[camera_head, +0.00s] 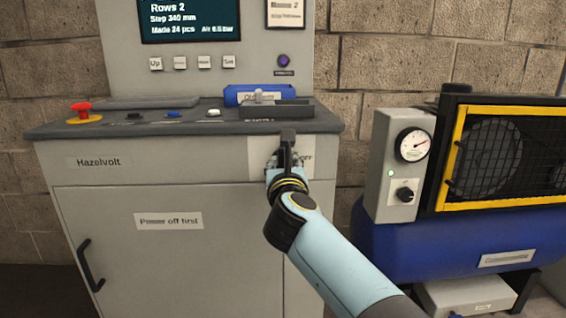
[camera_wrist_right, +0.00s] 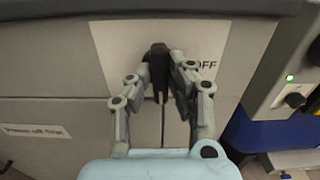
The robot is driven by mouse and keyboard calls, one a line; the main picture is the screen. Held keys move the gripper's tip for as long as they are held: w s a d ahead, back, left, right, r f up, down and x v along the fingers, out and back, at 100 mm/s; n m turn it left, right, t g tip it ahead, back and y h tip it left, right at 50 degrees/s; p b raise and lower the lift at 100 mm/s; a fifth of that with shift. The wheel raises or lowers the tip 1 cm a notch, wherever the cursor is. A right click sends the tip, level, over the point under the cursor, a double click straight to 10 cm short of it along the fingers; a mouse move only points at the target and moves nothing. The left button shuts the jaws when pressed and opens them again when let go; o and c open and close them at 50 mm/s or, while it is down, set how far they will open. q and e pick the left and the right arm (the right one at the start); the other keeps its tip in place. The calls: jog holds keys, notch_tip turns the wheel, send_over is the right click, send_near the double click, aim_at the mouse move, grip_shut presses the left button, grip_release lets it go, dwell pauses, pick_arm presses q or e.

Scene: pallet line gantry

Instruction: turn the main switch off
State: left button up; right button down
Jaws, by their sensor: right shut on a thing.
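The main switch (camera_wrist_right: 159,60) is a black handle on a pale label plate (camera_wrist_right: 112,50) on the front of the grey cabinet. The word OFF shows on the plate to the right of the handle in the right wrist view. In the head view the handle (camera_head: 287,140) stands upright on the plate, just under the console edge. My right gripper (camera_wrist_right: 166,68) is shut on the handle, with a finger on each side of it. In the head view my right gripper (camera_head: 285,165) hides the lower part of the switch and part of the plate's lettering. My left gripper is not in view.
The console top (camera_head: 215,128) overhangs just above the switch, with a red button (camera_head: 81,109) and a blue tray (camera_head: 250,95) on it. A compressor with a gauge box (camera_head: 395,165) and blue tank (camera_head: 450,240) stands close at right. A cabinet door handle (camera_head: 90,265) sits lower left.

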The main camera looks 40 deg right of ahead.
jog(key=shift+r+n+p, duration=0.15)
jog(key=shift+n+p, duration=0.4)
jog(key=shift+n, duration=0.05)
jog(key=n+p, duration=0.3)
jog(key=shift+a, duration=0.15)
jog(key=n+p, duration=0.3)
jog(key=n, duration=0.1)
jog(key=shift+w, duration=0.1)
jog(key=n+p, duration=0.2)
jog(key=n, duration=0.1)
jog(key=n+p, duration=0.2)
jog(key=shift+a+f, duration=0.15)
jog(key=shift+f, duration=0.1)
jog(key=shift+f+n+p, duration=0.15)
jog(key=shift+n+p, duration=0.45)
jog(key=shift+n, duration=0.45)
jog(key=shift+f+n+p, duration=0.1)
jog(key=shift+n+p, duration=0.5)
jog(key=shift+n, duration=0.45)
jog(key=shift+f+n, duration=0.1)
jog(key=shift+n, duration=0.2)
jog(key=c, duration=1.2)
grip_release()
jog(key=shift+c, duration=0.2)
